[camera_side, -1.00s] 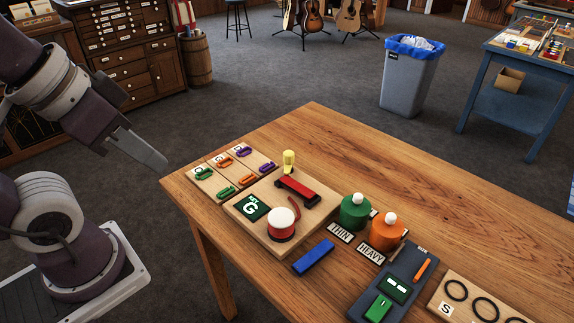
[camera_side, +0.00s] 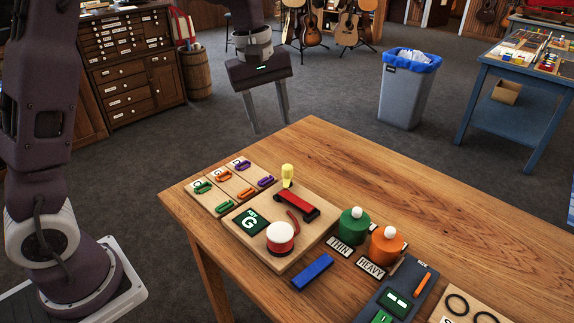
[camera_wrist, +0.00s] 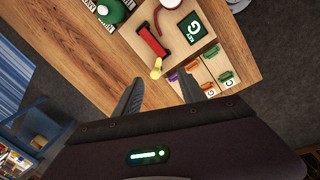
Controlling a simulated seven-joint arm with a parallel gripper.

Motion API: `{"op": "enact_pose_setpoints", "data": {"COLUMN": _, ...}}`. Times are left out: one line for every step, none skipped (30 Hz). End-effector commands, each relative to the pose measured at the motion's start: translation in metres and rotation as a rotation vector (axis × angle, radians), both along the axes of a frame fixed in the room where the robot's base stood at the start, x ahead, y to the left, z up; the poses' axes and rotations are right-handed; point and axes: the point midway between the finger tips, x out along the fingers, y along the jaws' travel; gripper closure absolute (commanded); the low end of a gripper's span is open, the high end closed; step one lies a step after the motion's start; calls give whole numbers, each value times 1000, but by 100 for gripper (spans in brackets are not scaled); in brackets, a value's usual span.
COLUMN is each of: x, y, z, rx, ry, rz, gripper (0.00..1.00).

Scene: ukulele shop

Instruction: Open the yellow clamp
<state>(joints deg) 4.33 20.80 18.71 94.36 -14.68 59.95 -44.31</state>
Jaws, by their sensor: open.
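The yellow clamp (camera_side: 288,174) stands upright at the back edge of a wooden board (camera_side: 262,262) on the table, beside a red-and-black bar (camera_side: 297,205). In the wrist view the yellow clamp (camera_wrist: 156,70) shows just beyond my fingertips, between their lines. My gripper (camera_side: 268,130) is open and empty, pointing down above and behind the table's far edge. Its two fingers also show in the wrist view (camera_wrist: 162,85), spread wide apart. The gripper is apart from the clamp. Whether the clamp is open or shut, I cannot tell.
On the board are a red-and-white round button (camera_side: 281,236) and a green G tile (camera_side: 250,220). Coloured clips lie on cards (camera_side: 222,190) at left. Green (camera_side: 353,226) and orange (camera_side: 385,245) bottles and a blue block (camera_side: 312,271) stand near. The table's back right is clear.

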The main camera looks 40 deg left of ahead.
Motion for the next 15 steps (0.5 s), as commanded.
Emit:
{"op": "enact_pose_setpoints", "data": {"x": 23, "y": 7, "z": -27, "rx": 10, "ry": 46, "rz": 84, "gripper": 52}}
{"op": "enact_pose_setpoints", "data": {"x": 35, "y": 10, "z": -40, "rx": 15, "ry": 66, "rz": 136, "gripper": 52}}
{"op": "enact_pose_setpoints", "data": {"x": 47, "y": 14, "z": -58, "rx": 23, "ry": 90, "rz": 193, "gripper": 52}}
{"op": "enact_pose_setpoints", "data": {"x": 54, "y": 16, "z": -69, "rx": 30, "ry": 103, "rz": 230, "gripper": 52}}
{"op": "enact_pose_setpoints", "data": {"x": 60, "y": 18, "z": -79, "rx": 37, "ry": 114, "rz": 259, "gripper": 52}}
{"op": "enact_pose_setpoints", "data": {"x": 66, "y": 20, "z": -89, "rx": 44, "ry": 125, "rz": 291, "gripper": 52}}
{"op": "enact_pose_setpoints", "data": {"x": 69, "y": 21, "z": -94, "rx": 47, "ry": 130, "rz": 308, "gripper": 52}}
{"op": "enact_pose_setpoints", "data": {"x": 71, "y": 21, "z": -99, "rx": 50, "ry": 135, "rz": 321, "gripper": 52}}
{"op": "enact_pose_setpoints", "data": {"x": 73, "y": 22, "z": -104, "rx": 52, "ry": 139, "rz": 331, "gripper": 52}}
{"op": "enact_pose_setpoints", "data": {"x": 73, "y": 22, "z": -108, "rx": 54, "ry": 140, "rz": 334, "gripper": 52}}
{"op": "enact_pose_setpoints", "data": {"x": 73, "y": 22, "z": -112, "rx": 53, "ry": 143, "rz": 336, "gripper": 52}}
{"op": "enact_pose_setpoints", "data": {"x": 73, "y": 22, "z": -118, "rx": 53, "ry": 143, "rz": 337, "gripper": 52}}
{"op": "enact_pose_setpoints", "data": {"x": 73, "y": 22, "z": -124, "rx": 53, "ry": 143, "rz": 337, "gripper": 52}}
{"op": "enact_pose_setpoints", "data": {"x": 73, "y": 22, "z": -131, "rx": 54, "ry": 144, "rz": 337, "gripper": 52}}
{"op": "enact_pose_setpoints", "data": {"x": 73, "y": 22, "z": -139, "rx": 53, "ry": 144, "rz": 337, "gripper": 52}}
